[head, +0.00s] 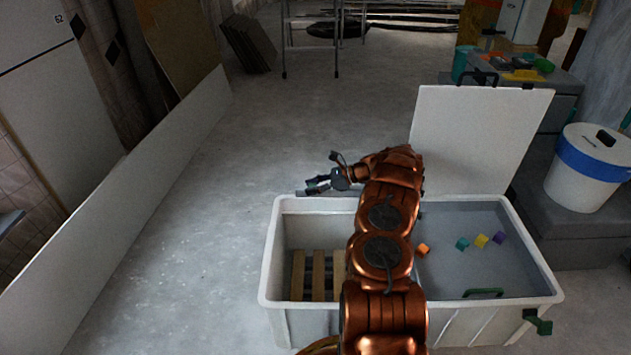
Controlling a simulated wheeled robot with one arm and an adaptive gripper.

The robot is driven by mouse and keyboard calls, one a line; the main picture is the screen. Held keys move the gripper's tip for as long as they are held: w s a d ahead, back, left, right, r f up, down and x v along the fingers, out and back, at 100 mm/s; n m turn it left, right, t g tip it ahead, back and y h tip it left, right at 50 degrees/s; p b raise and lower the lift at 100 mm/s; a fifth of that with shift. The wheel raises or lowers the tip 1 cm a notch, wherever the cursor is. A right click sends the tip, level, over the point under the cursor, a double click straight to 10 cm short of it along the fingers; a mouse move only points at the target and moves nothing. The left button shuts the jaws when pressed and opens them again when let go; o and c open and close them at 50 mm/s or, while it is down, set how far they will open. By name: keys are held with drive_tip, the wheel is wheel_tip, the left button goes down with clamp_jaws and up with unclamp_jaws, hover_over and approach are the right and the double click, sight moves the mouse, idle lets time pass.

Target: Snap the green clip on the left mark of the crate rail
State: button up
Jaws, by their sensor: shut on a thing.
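My gripper (318,184) is above the back left edge of the white crate (268,262), to the left of my copper arm. Its fingers are shut on a small dark greenish piece, which fits the green clip; it is too small and dark to see its shape. A grey rail (312,194) runs along the crate's back edge, just below the fingers. Touching or apart, I cannot tell. The left mark cannot be made out. My arm hides the middle of the crate.
A white panel (480,135) stands upright behind the crate's right half. Several small coloured cubes (481,241) lie on the grey right-hand surface; wooden slats (318,275) show at left. A dark green part (538,322) sits at the front right corner.

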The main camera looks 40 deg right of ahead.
drive_tip(key=shift+s+a+f, duration=0.25)
drive_tip(key=shift+a+f, duration=0.2)
drive_tip(key=shift+f, duration=0.35)
drive_tip(key=shift+w+r+p, duration=0.3)
drive_tip(key=shift+r+p, duration=0.25)
drive_tip(key=shift+d+r, duration=0.1)
drive_tip(key=shift+r, duration=0.7)
drive_tip(key=shift+s+d+r+p, duration=0.15)
drive_tip(key=shift+r+p, duration=0.15)
drive_tip(key=shift+r, duration=0.15)
drive_tip(key=shift+d+r+p, duration=0.1)
drive_tip(key=shift+r+p, duration=0.2)
drive_tip(key=shift+r, duration=0.45)
